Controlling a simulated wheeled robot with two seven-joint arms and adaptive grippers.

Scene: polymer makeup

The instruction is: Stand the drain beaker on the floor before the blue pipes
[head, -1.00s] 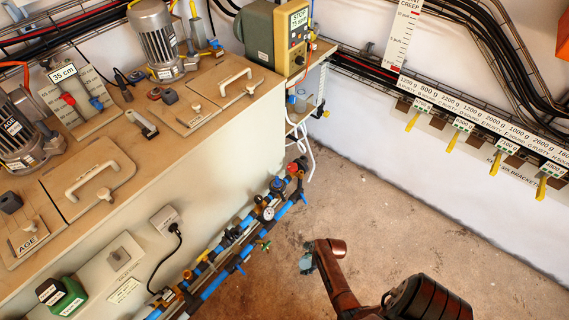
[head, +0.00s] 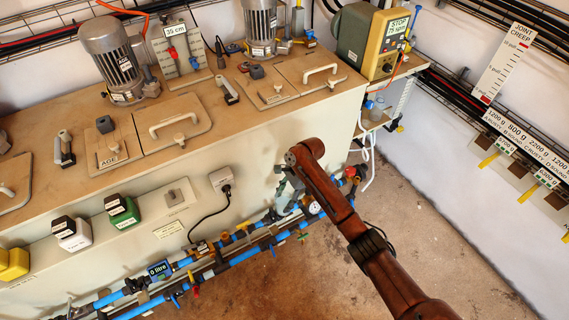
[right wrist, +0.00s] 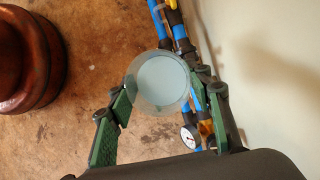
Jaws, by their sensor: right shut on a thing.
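In the right wrist view a clear, round beaker (right wrist: 162,82) with a pale blue-grey inside sits between the green finger pads of my right gripper (right wrist: 160,92), which is shut on it. The blue pipes (right wrist: 181,32) run just beyond it, with floor below. In the head view my right gripper (head: 288,190) is over the right end of the blue pipes (head: 240,258), in front of the cabinet's face. The beaker is hard to make out there. My left gripper is out of view.
Bare brown floor (head: 300,285) lies before the pipes. A pressure gauge (head: 314,208) and valves stick out from the pipes. The cabinet (head: 300,150) stands behind them, with a black cable (head: 207,216) hanging down. A white wall (head: 470,180) closes the right side.

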